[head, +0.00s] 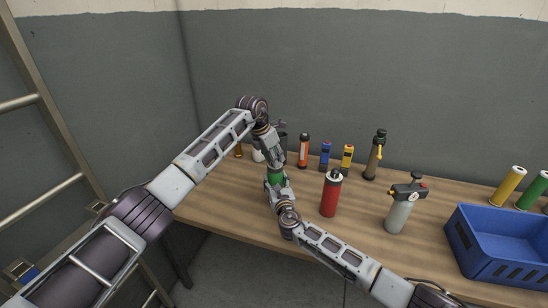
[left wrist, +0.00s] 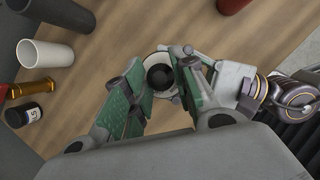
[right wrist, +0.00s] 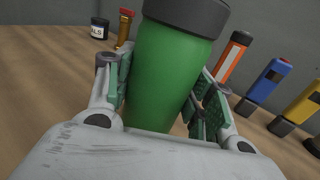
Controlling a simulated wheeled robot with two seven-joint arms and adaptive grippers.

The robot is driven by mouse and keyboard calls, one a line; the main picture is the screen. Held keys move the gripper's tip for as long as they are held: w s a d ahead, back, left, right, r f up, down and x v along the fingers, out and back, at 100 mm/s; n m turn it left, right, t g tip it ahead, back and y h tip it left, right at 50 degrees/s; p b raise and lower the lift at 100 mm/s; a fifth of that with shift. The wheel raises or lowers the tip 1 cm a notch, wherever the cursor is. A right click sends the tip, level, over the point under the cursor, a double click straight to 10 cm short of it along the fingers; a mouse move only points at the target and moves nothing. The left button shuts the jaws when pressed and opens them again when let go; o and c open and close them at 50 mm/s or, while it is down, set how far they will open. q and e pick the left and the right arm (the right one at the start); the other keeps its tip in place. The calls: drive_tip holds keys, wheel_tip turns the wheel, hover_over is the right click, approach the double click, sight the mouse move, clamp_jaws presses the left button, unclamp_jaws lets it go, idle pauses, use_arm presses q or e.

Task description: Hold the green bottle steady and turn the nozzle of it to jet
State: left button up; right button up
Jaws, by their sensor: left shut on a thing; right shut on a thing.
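The green bottle (head: 276,176) stands upright near the table's front left, mostly hidden by my two grippers. In the right wrist view the green body (right wrist: 168,75) is large, with a dark grey collar (right wrist: 188,12) on top. My right gripper (head: 277,189) is shut on this body from the front. My left gripper (head: 273,156) comes down from above and is shut on the nozzle at the top. In the left wrist view the nozzle (left wrist: 160,77) shows end-on as a black round piece in a pale ring, between the green-padded fingers. Its setting mark cannot be read.
A red bottle (head: 331,194) and a grey spray bottle (head: 401,207) stand to the right. An orange-banded (head: 304,150), a blue (head: 325,155) and a yellow piece (head: 347,156) stand behind. A dark sprayer (head: 374,156) and a blue crate (head: 495,245) are farther right.

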use_arm(q)
drive_tip(key=n+y, duration=0.1)
drive_tip(key=n, duration=0.2)
drive_tip(key=n+t, duration=0.1)
drive_tip(key=n, duration=0.1)
drive_tip(key=shift+r+n+y, duration=0.1)
drive_tip(key=shift+n+y, duration=0.3)
drive_tip(key=n+y, duration=0.1)
drive_tip(key=n, duration=0.4)
drive_tip(key=shift+d+t+y, duration=0.2)
drive_tip(key=shift+t+y, duration=0.2)
drive_tip(key=n+y, duration=0.1)
drive_tip(key=n, duration=0.1)
drive_tip(key=n+y, duration=0.1)
drive_tip(key=n, duration=0.2)
drive_tip(key=shift+d+g, duration=0.1)
drive_tip(key=shift+g, duration=0.2)
drive_tip(key=shift+n+y, duration=0.3)
drive_tip(key=shift+n, duration=0.5)
drive_tip(key=shift+d+n+g+y, duration=0.1)
drive_tip(key=shift+n+g+y, duration=0.45)
drive_tip(key=shift+n, duration=1.25)
drive_tip(key=o, duration=1)
drive_tip(key=shift+o, duration=0.2)
